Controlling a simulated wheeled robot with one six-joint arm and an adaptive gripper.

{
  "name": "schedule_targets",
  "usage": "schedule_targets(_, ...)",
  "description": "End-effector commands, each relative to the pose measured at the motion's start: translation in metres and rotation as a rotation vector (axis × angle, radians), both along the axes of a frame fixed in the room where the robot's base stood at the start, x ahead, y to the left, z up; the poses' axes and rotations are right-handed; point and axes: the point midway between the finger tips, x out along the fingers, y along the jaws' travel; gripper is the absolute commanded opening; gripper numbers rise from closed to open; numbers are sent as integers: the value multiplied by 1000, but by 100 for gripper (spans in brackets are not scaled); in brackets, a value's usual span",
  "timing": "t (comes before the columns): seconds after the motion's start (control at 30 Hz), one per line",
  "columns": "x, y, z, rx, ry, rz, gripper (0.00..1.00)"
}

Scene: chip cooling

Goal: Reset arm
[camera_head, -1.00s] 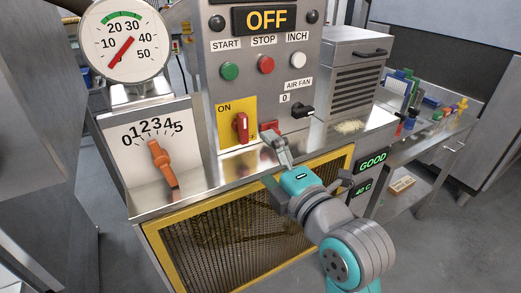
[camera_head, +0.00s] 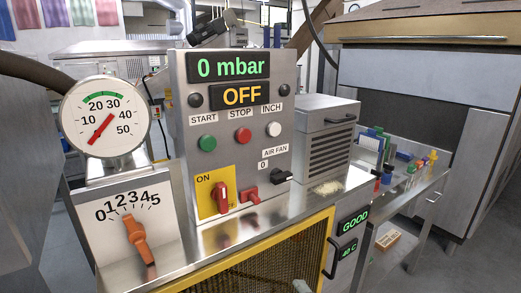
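Only a small grey tip, which looks like part of my gripper (camera_head: 302,286), shows at the bottom edge in front of the yellow-framed mesh panel. The rest of my arm is out of view, and I cannot tell whether the gripper is open or shut. It is apart from the control panel (camera_head: 235,115). The panel reads "0 mbar" and "OFF". A red rotary switch (camera_head: 221,197) sits on the yellow "ON" plate, with a red lever (camera_head: 251,195) to its right. The black air fan knob (camera_head: 283,177) is beside "0".
A round gauge (camera_head: 105,117) and an orange lever (camera_head: 138,239) on a 0–5 scale stand at left. A vented metal box (camera_head: 327,140) is right of the panel. "GOOD" (camera_head: 355,218) shows on the front. A side table with small coloured items is at right.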

Motion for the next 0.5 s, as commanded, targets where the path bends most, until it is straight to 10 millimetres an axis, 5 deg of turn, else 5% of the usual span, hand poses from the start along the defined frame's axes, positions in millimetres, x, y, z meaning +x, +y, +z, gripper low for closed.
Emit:
schedule_targets(0.2,-42,-33,-59,167,104,-104,100)
schedule_targets(0.5,-114,-73,-116,391,206,-241,100)
